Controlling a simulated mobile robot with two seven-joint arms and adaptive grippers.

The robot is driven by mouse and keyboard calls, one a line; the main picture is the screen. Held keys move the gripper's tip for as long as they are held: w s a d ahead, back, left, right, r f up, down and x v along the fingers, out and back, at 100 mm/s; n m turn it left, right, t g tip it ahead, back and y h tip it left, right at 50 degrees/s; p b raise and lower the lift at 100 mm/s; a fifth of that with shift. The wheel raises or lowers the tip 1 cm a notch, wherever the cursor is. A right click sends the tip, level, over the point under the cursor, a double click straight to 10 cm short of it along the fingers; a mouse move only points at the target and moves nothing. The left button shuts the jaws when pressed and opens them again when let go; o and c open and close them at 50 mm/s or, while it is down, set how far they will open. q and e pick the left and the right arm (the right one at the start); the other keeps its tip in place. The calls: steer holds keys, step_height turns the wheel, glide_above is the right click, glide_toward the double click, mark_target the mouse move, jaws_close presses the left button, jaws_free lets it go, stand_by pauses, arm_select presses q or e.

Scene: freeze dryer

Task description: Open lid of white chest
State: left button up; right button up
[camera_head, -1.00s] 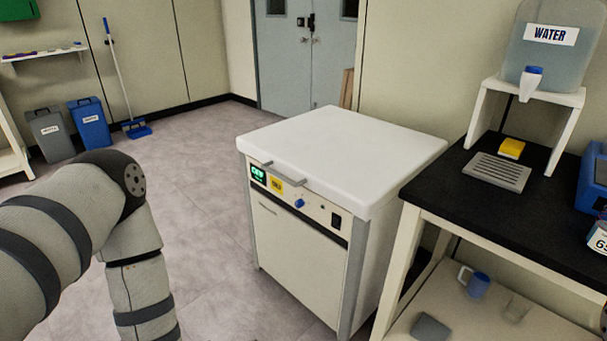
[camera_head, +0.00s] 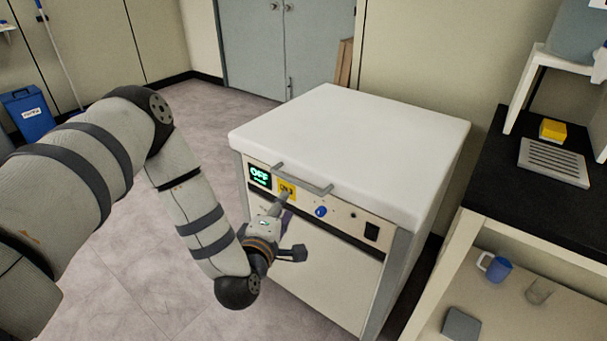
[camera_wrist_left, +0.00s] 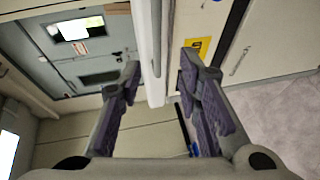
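The white chest (camera_head: 310,265) stands in the middle of the head view, its thick white lid (camera_head: 350,140) shut flat on top. A grey bar handle (camera_head: 303,180) sticks out at the lid's front edge. My left gripper (camera_head: 290,222) is in front of the chest's front panel, just below the handle. In the left wrist view, my left gripper (camera_wrist_left: 160,72) has its two purple-padded fingers spread apart. The white lid edge (camera_wrist_left: 145,45) shows between and beyond them. I cannot tell whether a finger touches the handle. My right gripper is not in view.
The front panel has a green "OFF" display (camera_head: 260,176), a yellow label (camera_head: 287,189) and a blue knob (camera_head: 320,211). A black-topped bench (camera_head: 490,195) stands close on the right. Grey double doors (camera_head: 285,45) are behind.

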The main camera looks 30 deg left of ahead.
mark_target(296, 184)
arm_select(q)
steer(key=x, duration=0.4)
steer(key=b+x, duration=0.1)
steer(key=x, duration=0.7)
steer(key=shift+w+r+b, duration=0.15)
steer(key=shift+r+b, duration=0.1)
steer(key=shift+b, duration=0.1)
jaws_close()
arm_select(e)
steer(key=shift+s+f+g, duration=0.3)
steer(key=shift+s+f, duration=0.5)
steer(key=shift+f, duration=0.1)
